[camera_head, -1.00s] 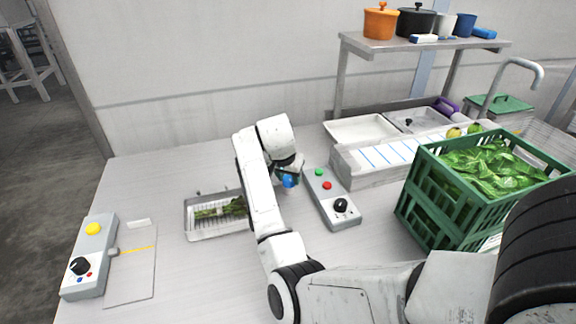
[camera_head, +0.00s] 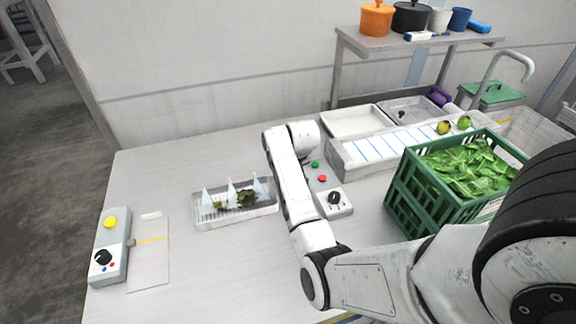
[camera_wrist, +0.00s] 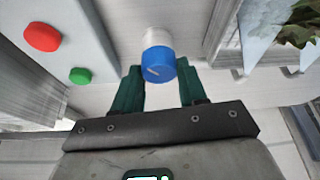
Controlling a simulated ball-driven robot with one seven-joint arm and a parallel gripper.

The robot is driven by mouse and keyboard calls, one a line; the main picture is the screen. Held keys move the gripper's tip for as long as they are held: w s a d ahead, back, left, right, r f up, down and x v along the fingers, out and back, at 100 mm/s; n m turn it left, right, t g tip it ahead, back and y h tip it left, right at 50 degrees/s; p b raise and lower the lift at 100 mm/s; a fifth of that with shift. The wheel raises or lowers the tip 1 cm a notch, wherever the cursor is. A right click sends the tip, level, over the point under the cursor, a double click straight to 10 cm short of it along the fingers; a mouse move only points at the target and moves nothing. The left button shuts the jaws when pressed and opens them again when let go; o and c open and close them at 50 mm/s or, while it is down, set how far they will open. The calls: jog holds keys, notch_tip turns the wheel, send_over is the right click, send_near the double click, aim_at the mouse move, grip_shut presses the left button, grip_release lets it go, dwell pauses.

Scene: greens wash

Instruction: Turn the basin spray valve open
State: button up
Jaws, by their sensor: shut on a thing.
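The spray valve is a blue knob (camera_wrist: 161,66) with a white mark on its face, on a pale stem. My gripper (camera_wrist: 160,78) has its dark green fingers on both sides of the knob and is shut on it. In the head view my arm hides the knob and the fingers. The basin (camera_head: 238,219) is a shallow pale tray left of my arm. Pale see-through spray fans (camera_head: 231,191) stand over the dark greens (camera_head: 246,198) in it. The wrist view also shows spray (camera_wrist: 257,48) and a leaf at the top right.
A control box with green and red buttons and a black knob (camera_head: 334,198) stands right of my arm. A green crate of leaves (camera_head: 410,205) is further right. Another control box (camera_head: 110,245) stands at left.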

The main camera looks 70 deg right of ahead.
jog(key=shift+n, duration=0.4)
jog(key=o, duration=1.1)
jog(key=shift+c, duration=0.2)
jog(key=shift+r, duration=0.1)
jog(key=v, duration=1)
jog(key=shift+s+r+b, duration=0.2)
jog(key=shift+r+b, duration=0.05)
jog(key=shift+b, duration=0.15)
